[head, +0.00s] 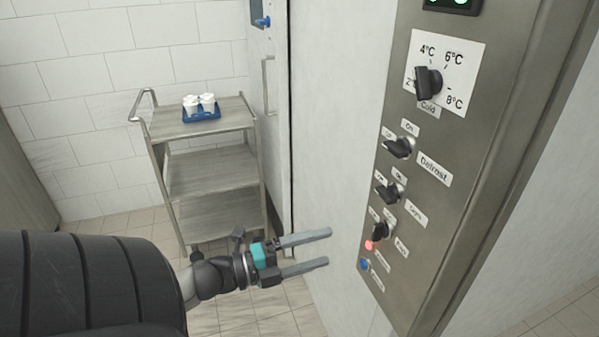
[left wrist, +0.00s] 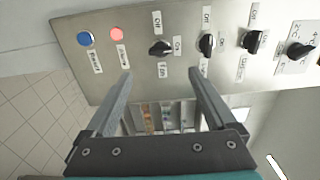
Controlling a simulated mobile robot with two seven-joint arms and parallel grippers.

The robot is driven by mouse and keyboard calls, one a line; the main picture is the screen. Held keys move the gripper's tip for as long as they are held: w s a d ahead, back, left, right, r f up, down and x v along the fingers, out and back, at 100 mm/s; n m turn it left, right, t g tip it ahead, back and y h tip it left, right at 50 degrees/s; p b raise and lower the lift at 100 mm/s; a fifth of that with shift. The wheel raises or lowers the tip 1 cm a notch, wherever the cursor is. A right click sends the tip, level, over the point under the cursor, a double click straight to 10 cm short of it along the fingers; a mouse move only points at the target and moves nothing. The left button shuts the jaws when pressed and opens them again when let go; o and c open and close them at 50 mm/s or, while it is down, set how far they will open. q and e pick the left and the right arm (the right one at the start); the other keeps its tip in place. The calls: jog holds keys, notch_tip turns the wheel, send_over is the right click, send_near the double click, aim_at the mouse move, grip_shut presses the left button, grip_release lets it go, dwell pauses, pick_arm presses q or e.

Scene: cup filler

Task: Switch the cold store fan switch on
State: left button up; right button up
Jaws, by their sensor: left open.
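The cold store fan switch, a black turn knob (head: 380,231), is the lowest knob on the steel control panel (head: 440,200). It also shows in the left wrist view (left wrist: 160,48), with small labels around it; I cannot tell which label it points at. My left gripper (head: 329,247) is open and empty, left of the panel and apart from it. In the left wrist view its two fingers (left wrist: 160,73) point at the panel, one to each side of the fan knob's line. My right gripper is not in view.
Above the fan knob sit another knob (head: 388,192), the defrost knob (head: 398,148) and the temperature dial (head: 428,82). Below are a lit red lamp (head: 369,245) and a blue button (head: 365,265). A trolley (head: 210,165) with cups on a blue tray (head: 201,114) stands behind.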

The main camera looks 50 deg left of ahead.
pick_arm(q)
jog(key=v, duration=0.3)
jog(key=shift+s, duration=0.15)
dwell(0.5)
